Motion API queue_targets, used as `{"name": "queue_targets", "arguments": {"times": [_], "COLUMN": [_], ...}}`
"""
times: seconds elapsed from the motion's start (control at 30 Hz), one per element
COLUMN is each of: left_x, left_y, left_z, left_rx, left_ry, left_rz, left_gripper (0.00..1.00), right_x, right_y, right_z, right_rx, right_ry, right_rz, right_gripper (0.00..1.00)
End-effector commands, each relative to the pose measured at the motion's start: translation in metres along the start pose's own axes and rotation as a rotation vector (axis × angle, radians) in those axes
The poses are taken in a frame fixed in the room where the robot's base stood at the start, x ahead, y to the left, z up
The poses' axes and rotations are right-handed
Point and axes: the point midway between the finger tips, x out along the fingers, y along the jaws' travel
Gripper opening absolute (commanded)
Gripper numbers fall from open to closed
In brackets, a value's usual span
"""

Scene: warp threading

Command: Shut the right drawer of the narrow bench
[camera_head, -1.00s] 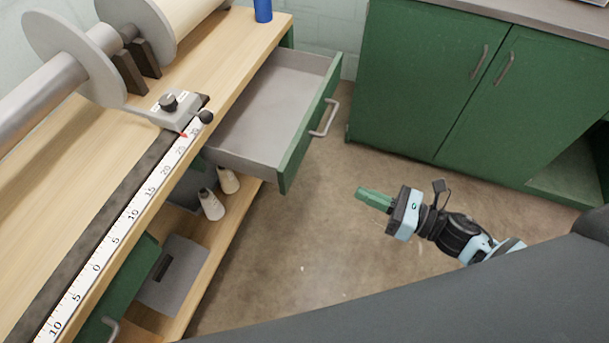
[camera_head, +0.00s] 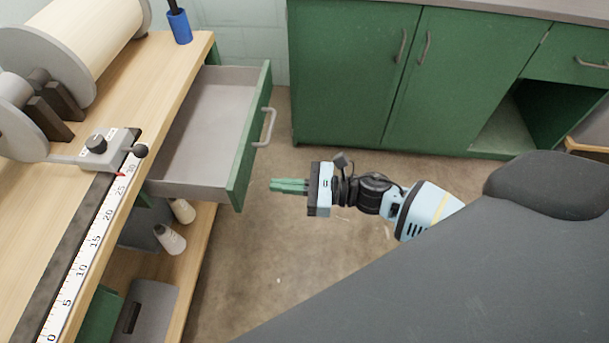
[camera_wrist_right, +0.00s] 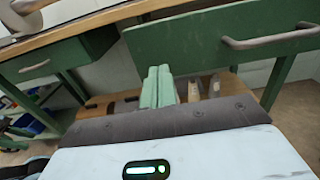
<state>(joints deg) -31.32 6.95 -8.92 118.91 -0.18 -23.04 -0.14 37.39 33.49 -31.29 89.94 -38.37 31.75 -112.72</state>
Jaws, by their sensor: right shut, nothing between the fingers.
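The right drawer (camera_head: 207,128) of the narrow bench (camera_head: 176,70) is pulled out, grey and empty inside. Its green front (camera_head: 246,150) has a grey bar handle (camera_head: 267,127). My right gripper (camera_head: 273,185) is shut and empty, with its green fingers pointing at the drawer front, apart from it and to the right of it, below the handle in the head view. In the right wrist view the shut fingers (camera_wrist_right: 158,88) show in front of the green drawer front (camera_wrist_right: 180,50), with the handle (camera_wrist_right: 270,40) to their right. My left gripper is not in view.
Another green drawer (camera_head: 101,315) of the bench shows at lower left, beside a grey box (camera_head: 148,312). Green cabinets (camera_head: 350,75) stand at the back. Bare floor (camera_head: 300,250) lies around my right gripper.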

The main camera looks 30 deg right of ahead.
Motion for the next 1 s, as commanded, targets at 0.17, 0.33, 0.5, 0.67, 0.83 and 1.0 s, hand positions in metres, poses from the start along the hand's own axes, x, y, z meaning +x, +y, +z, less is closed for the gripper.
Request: {"name": "queue_targets", "arguments": {"times": [0.17,0.33,0.5,0.67,0.83,1.0], "left_x": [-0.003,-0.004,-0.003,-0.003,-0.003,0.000], "left_y": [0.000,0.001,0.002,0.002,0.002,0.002], "left_z": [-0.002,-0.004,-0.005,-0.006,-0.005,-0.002], "left_rx": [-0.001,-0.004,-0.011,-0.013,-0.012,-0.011], "left_ry": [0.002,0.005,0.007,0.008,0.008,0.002], "left_rz": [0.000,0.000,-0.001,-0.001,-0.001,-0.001], "left_gripper": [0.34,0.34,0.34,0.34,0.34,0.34], "right_x": [0.032,0.050,0.057,0.058,0.058,0.067], "right_y": [-0.001,0.000,0.000,0.000,0.000,0.000], "right_z": [0.002,0.001,0.000,0.000,0.000,-0.001], "right_rx": [0.000,-0.001,0.001,0.001,0.001,0.000], "right_ry": [-0.002,-0.001,0.000,0.000,0.000,-0.002], "right_rz": [0.000,0.001,0.000,0.000,0.000,0.001], "right_gripper": [0.00,0.00,0.00,0.00,0.00,0.00]}}
